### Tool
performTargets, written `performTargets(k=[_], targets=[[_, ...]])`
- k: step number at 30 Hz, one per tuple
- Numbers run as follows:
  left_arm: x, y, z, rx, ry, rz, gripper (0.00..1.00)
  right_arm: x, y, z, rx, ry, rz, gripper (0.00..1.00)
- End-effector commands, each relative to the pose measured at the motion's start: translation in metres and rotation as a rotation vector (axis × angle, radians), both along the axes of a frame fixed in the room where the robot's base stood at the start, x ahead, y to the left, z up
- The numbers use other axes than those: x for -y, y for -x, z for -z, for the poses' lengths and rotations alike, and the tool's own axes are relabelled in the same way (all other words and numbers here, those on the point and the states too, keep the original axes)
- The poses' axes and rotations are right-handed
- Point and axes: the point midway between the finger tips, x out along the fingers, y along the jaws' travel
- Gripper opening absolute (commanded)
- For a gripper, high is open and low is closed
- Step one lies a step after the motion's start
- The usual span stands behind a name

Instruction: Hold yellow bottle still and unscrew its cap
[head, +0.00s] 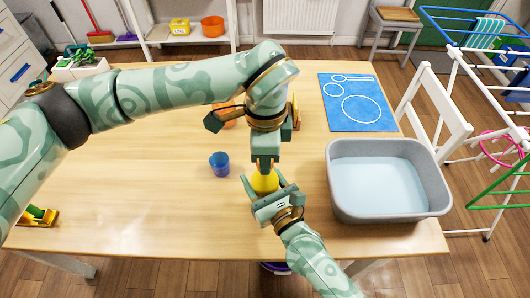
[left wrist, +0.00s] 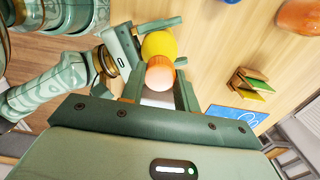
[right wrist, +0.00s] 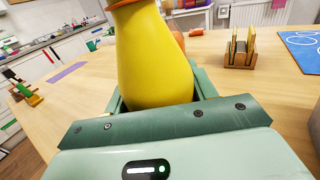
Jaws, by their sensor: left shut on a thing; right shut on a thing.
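The yellow bottle (head: 265,182) stands on the wooden table near its front edge, partly hidden by my grippers. My right gripper (head: 266,190) is shut on the bottle's body, with a finger on each side; the yellow body (right wrist: 155,55) fills the middle of the right wrist view. My left gripper (head: 265,163) points down from above and is shut on the orange cap (left wrist: 160,75). The yellow body shows past the cap in the left wrist view (left wrist: 158,44). In the head view the cap is hidden by the left gripper.
A blue cup (head: 220,164) stands left of the bottle. A grey basin (head: 336,185) is to the right. A blue mat with white outlines (head: 348,88) and a wooden rack (right wrist: 239,48) lie farther back. An orange object (head: 230,122) is partly behind my left arm.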

Motion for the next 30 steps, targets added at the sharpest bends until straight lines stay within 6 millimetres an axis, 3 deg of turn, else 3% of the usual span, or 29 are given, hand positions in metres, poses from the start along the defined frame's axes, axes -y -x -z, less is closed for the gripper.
performTargets(k=[30], targets=[[0.000, 0.000, -0.026, 0.002, 0.001, 0.001, 0.04, 0.000, 0.000, 0.001, -0.001, 0.002, 0.000, 0.00]])
